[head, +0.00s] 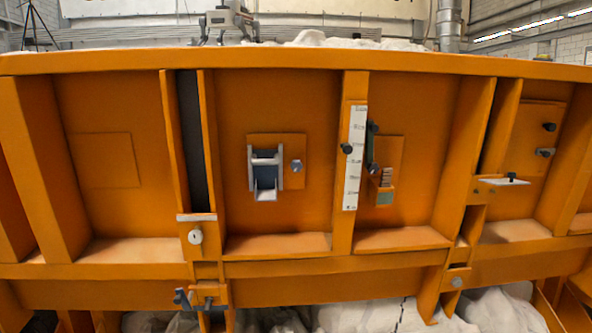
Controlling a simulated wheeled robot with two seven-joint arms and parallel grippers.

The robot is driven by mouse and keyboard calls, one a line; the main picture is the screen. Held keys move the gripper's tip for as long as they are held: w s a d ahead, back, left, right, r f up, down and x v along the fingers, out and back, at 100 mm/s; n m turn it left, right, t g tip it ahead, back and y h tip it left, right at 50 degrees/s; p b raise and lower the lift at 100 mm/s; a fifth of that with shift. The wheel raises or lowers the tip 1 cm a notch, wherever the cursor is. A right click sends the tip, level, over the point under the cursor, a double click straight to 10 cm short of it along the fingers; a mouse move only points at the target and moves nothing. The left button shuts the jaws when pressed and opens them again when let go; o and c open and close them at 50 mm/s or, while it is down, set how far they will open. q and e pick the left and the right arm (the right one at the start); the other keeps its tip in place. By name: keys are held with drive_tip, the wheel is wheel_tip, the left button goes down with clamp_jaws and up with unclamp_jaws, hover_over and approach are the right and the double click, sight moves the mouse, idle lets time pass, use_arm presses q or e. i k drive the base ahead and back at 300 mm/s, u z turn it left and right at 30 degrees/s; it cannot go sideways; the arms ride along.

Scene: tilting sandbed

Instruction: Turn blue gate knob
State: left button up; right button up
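A small blue-grey knob (296,166) sticks out of a square orange plate (290,142), left of the middle of the orange sandbed wall. It is the bluest knob that I can make out. Just left of it on the same plate is a grey gate fitting (265,196) with a dark blue-grey face and a small lip at its bottom. I cannot tell the knob's turn angle. Neither of my grippers shows in the head view, and nothing touches the knob.
A white scale strip (354,158) with a black knob stands right of the gate. A dark handle (372,148) is beyond it. Upright orange ribs (207,140) and a lower ledge (276,244) jut out around the gate panel. The space before the panel is clear.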

sight(296, 165)
drive_tip(key=u, duration=0.75)
drive_tip(key=i, duration=1)
drive_tip(key=z, duration=0.2)
